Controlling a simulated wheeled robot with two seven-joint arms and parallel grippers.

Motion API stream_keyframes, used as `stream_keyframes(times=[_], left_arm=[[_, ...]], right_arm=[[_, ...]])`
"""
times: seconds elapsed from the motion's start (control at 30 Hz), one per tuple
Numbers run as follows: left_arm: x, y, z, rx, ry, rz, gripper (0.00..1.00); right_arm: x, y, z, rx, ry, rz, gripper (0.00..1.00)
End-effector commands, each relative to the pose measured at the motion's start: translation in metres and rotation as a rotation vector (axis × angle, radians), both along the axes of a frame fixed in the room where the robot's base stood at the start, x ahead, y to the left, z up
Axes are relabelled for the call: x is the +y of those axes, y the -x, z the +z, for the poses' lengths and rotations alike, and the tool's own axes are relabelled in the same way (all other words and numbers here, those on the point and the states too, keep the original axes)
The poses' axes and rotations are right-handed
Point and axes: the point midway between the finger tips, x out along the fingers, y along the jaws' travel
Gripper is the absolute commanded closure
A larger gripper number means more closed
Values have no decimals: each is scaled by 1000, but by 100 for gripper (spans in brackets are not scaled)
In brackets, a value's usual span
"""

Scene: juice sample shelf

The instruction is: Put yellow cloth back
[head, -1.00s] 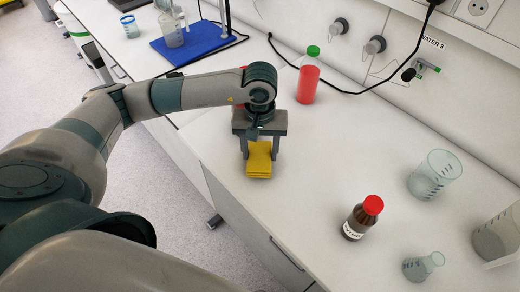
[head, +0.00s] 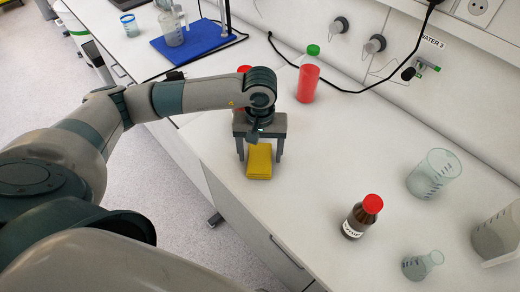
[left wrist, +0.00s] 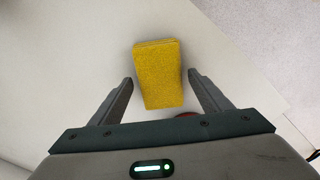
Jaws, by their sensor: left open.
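The yellow cloth (head: 259,163) is a folded stack lying on the white bench near its front edge. It also shows in the left wrist view (left wrist: 159,74), where it sits ahead of and between my fingers. My left gripper (head: 260,158) is open above the cloth, with one finger on each side. In the left wrist view the open fingers (left wrist: 160,84) show gaps to both sides of the cloth. The head view does not clearly show the fingertip height above the bench. My right gripper is not in view.
A green-capped bottle of red liquid (head: 308,83) stands behind my left gripper. A blue mat (head: 200,42) lies at the back left. Bench between cloth and brown bottle is clear.

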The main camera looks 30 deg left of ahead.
Motion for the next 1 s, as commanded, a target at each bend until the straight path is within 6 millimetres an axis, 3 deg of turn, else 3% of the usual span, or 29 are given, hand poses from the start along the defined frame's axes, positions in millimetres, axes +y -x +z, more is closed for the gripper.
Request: stream_keyframes(times=[0.2,0.37,0.8,1.0], left_arm=[[0,0,5,0,0,0,29],[0,-1,17,-4,1,-1,29],[0,-1,89,-5,1,0,29],[0,-1,112,-3,0,1,29]], right_arm=[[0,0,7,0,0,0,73],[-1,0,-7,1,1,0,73],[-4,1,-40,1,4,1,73],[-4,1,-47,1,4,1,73]])
